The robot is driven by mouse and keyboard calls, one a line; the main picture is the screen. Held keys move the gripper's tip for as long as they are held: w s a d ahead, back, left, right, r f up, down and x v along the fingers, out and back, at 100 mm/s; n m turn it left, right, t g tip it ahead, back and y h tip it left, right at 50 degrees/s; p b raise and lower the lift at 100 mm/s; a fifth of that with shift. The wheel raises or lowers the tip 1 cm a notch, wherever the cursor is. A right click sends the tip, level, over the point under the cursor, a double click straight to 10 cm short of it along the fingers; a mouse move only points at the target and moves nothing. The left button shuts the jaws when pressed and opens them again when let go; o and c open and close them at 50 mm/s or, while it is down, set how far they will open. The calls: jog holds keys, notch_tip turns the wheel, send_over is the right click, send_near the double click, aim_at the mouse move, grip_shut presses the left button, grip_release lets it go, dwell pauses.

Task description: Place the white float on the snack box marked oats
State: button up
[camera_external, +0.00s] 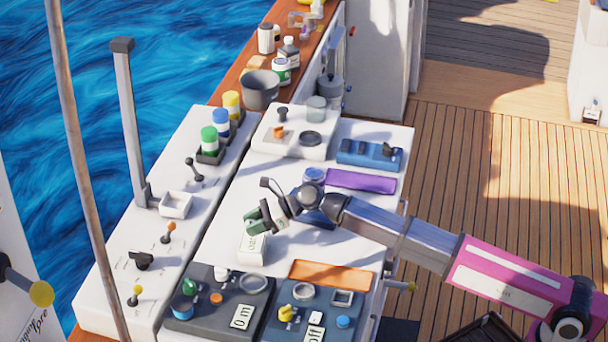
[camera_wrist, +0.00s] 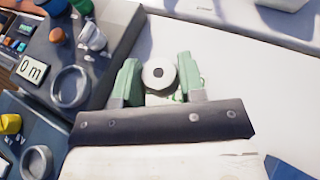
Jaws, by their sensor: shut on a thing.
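The white float (camera_wrist: 158,74) is a round white piece with a dark hole in its middle. In the wrist view it sits between the green fingers of my gripper (camera_wrist: 161,80), which touch it on both sides. In the external view my gripper (camera_external: 264,218) is over the white worktop, and its fingers largely hide the float. A small pale box (camera_external: 252,248) with a dark-lettered label stands just below the fingers. Its lettering is too small to read surely as oats. I cannot tell whether the float touches the box.
A dark panel (camera_external: 205,312) with a green knob, a white piece and a ring lies in front. A blue-grey panel (camera_external: 318,325) and an orange tray (camera_external: 331,274) are right of it. A purple tray (camera_external: 361,181) lies behind. The worktop left of my gripper is mostly clear.

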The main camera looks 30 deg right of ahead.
jog(key=shift+f, duration=1.7)
jog(key=o, duration=0.9)
jog(key=shift+f, duration=0.1)
jog(key=v, duration=1.2)
jog(key=shift+r, duration=0.25)
jog(key=shift+d, duration=0.1)
